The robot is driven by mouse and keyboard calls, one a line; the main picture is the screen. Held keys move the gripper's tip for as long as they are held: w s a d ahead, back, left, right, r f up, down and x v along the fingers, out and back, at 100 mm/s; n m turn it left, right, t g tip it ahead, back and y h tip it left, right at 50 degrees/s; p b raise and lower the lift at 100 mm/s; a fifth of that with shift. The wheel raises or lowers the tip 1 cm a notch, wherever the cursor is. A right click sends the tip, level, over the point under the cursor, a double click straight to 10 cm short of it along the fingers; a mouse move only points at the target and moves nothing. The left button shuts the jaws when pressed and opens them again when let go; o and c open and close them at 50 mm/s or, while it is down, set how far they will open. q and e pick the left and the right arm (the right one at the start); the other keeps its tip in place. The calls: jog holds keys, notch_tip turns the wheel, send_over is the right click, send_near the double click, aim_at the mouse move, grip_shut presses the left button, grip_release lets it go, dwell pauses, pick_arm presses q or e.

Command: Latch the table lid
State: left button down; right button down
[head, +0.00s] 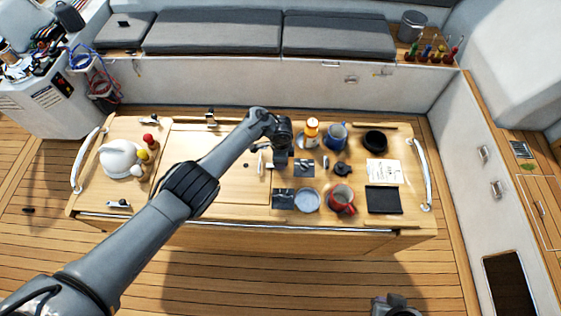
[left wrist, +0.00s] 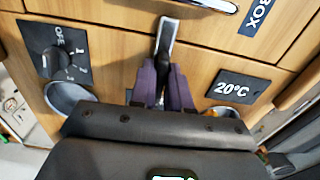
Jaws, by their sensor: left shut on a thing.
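The table lid (head: 205,180) is a flat wooden panel in the left middle of the table top and lies flush with it. A slim metal latch lever (left wrist: 166,35) stands up between my left fingers in the left wrist view. My left gripper (left wrist: 162,82), with purple finger pads, is shut on this lever. In the head view my left gripper (head: 280,162) is at the lid's right edge, and its wrist hides most of the latch. My right gripper (head: 395,306) shows only in part at the bottom edge, its fingers unclear.
A white kettle (head: 119,160) and small bottles stand on the left. A dial panel (left wrist: 62,55) and a 20°C panel (left wrist: 238,88) flank the lever.

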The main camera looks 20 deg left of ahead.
pick_arm(q)
jog(key=shift+m, duration=0.3)
jog(key=c, duration=1.1)
grip_release()
jog(key=shift+r, duration=0.1)
jog(key=shift+r, duration=0.25)
notch_tip(320, 180, up, 9)
jog(key=p, duration=0.3)
jog(key=shift+f, duration=0.15)
jog(key=shift+r, duration=0.7)
